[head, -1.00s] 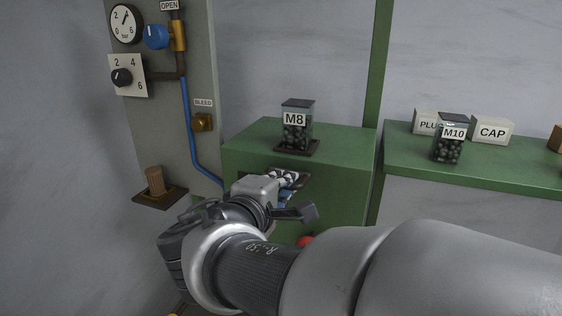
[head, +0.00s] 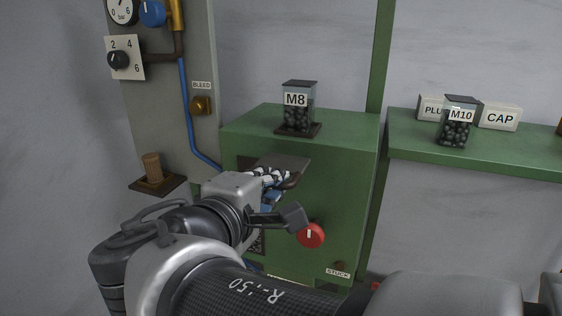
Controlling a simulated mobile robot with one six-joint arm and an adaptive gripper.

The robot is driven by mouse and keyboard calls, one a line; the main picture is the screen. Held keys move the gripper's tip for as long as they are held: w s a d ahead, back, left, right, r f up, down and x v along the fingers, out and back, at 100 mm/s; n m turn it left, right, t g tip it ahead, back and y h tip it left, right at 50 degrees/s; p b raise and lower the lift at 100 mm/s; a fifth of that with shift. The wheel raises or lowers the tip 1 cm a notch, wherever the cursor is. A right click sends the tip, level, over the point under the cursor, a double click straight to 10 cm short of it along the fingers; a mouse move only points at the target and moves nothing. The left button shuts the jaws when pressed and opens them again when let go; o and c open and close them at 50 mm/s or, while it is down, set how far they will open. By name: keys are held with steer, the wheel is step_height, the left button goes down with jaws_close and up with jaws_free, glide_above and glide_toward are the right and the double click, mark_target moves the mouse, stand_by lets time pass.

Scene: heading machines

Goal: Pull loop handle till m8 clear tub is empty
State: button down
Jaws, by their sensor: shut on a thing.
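The clear M8 tub (head: 298,113) stands upright on a dark base on top of the green cabinet (head: 350,121). Dark round pieces fill much of it below and behind its label. A dark flat slide (head: 285,163) sticks out of the cabinet's front below the tub, with the loop handle (head: 294,182) at its outer end. My gripper (head: 272,181) is shut on the loop handle. My wrist and arm hide part of the grip and the cabinet's lower left front.
A red knob (head: 311,235) and a STUCK label (head: 338,273) are on the cabinet's front. A brass bleed valve (head: 201,105) and blue hose (head: 187,115) are on the left panel.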

steer(key=c, duration=2.1)
jaws_free()
steer(key=shift+c, duration=0.2)
steer(key=shift+o, duration=1.3)
steer(key=shift+s+a, duration=0.15)
steer(key=shift+s, duration=0.15)
steer(key=shift+o, duration=1.1)
steer(key=shift+w, duration=0.15)
